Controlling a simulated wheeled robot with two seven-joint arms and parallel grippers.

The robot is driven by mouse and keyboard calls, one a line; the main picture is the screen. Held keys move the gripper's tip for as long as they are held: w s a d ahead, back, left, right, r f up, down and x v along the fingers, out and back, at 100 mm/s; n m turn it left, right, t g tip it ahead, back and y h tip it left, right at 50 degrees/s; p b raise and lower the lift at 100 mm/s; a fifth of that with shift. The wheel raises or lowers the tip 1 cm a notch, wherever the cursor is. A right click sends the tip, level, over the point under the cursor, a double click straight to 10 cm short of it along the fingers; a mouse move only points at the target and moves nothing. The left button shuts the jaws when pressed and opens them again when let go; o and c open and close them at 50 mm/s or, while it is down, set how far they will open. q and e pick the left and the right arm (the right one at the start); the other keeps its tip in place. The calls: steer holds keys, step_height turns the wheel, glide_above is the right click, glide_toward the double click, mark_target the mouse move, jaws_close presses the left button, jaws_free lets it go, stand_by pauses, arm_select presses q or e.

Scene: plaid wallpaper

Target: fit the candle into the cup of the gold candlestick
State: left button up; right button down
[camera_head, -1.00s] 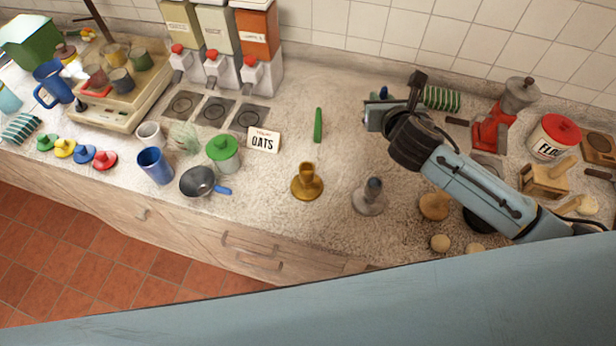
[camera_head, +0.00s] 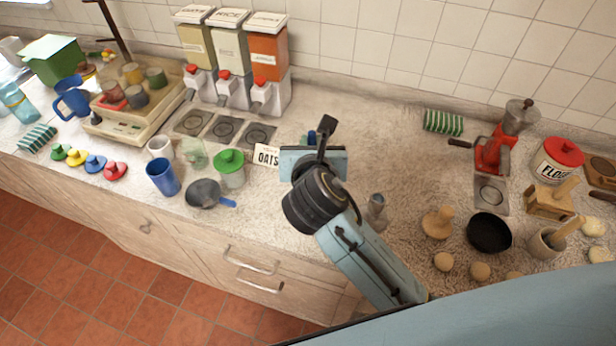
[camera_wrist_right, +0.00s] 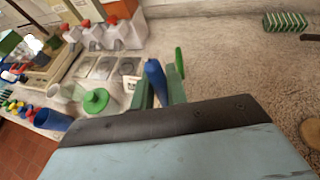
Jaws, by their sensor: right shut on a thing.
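My right gripper (camera_head: 314,162) is above the counter near the oats card. It is shut on a blue candle (camera_wrist_right: 154,78), which stands between the two fingers in the wrist view. Only a small blue part of the candle (camera_head: 311,137) shows in the head view. The gold candlestick is hidden behind my right gripper and arm in the head view, and I do not see it in the wrist view. I cannot tell how far the candle is from its cup. My left gripper is not in view.
A silver candlestick (camera_head: 376,208) stands close to my right forearm, partly covered. A green candle-like stick (camera_wrist_right: 179,62) is just beyond the gripper. The oats card (camera_head: 266,156), a green-lidded jar (camera_head: 230,170) and a dark pan (camera_head: 203,193) are to the left. Counter beyond the gripper is mostly clear.

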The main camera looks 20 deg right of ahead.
step_height(320, 180, down, 3)
steer(key=shift+f, duration=0.1)
step_height(320, 180, down, 4)
steer(key=shift+r+b, duration=0.2)
steer(key=shift+b, duration=0.4)
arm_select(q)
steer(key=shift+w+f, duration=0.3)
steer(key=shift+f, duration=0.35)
arm_select(e)
steer(key=c, duration=1.4)
jaws_free()
steer(key=shift+f, duration=0.1)
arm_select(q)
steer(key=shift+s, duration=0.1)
